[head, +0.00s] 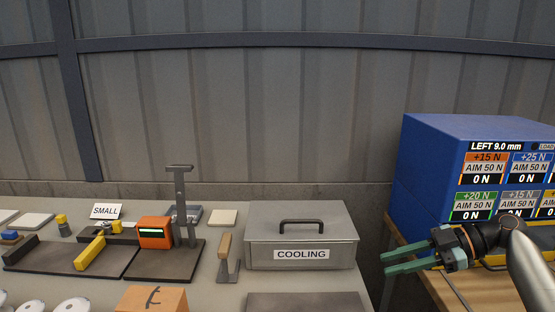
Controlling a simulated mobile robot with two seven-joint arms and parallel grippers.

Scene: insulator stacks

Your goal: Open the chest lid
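The chest is a grey metal box (258,255) labelled COOLING at the right end of the grey table. Its lid (275,217) lies flat and shut, with a dark arched handle (301,222) on top. My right gripper (383,263) is to the right of the chest, past the table's edge, with its green fingers pointing left. The fingers are apart with nothing between them, and they do not touch the chest. My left gripper is out of the picture.
A wooden-handled tool (224,248) stands just left of the chest. A dark plate (305,303) lies in front of it. A blue cabinet (425,160) with force readouts stands at the right on a wooden bench (455,295). A gap separates bench and table.

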